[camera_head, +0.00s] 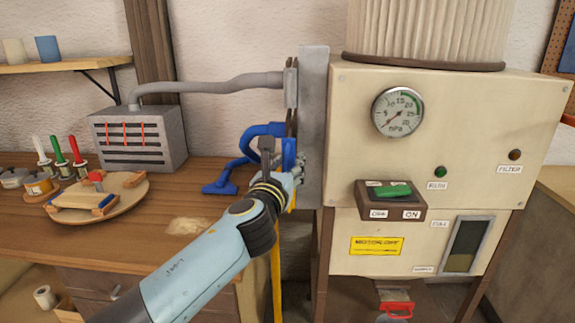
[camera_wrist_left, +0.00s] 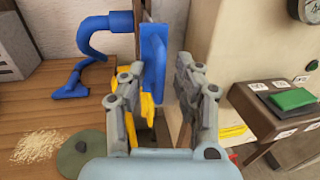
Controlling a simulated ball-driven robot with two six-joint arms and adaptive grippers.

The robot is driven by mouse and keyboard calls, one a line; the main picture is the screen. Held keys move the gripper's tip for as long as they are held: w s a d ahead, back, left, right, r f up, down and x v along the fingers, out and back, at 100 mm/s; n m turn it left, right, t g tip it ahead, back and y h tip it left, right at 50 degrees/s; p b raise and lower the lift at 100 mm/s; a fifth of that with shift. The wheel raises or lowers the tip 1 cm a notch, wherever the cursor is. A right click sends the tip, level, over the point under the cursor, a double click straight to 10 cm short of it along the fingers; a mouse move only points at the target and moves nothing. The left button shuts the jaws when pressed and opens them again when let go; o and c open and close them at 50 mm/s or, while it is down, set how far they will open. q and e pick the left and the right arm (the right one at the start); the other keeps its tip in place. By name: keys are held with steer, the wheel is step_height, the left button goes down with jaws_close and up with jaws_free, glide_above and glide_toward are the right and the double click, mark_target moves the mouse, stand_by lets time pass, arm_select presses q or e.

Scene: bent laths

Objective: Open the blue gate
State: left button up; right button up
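The blue gate (camera_head: 289,152) is an upright blue plate at the left side of the cream machine. In the left wrist view the blue gate (camera_wrist_left: 153,55) shows ahead, between and beyond the fingertips. My left gripper (camera_head: 291,176) is right at the gate in the head view and covers its lower part. In the left wrist view my left gripper (camera_wrist_left: 160,72) has its fingers spread, with gaps beside the plate. I cannot tell whether either finger touches it. My right gripper is not in view.
A blue hose (camera_head: 248,142) curves left of the gate to a nozzle on the wooden bench (camera_head: 185,212). The cream machine (camera_head: 450,110) stands close on the right, with a green switch (camera_head: 392,189). A yellow part (camera_wrist_left: 147,110) shows below the gate.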

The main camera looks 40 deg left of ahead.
arm_select(q)
steer(key=v, duration=1.2)
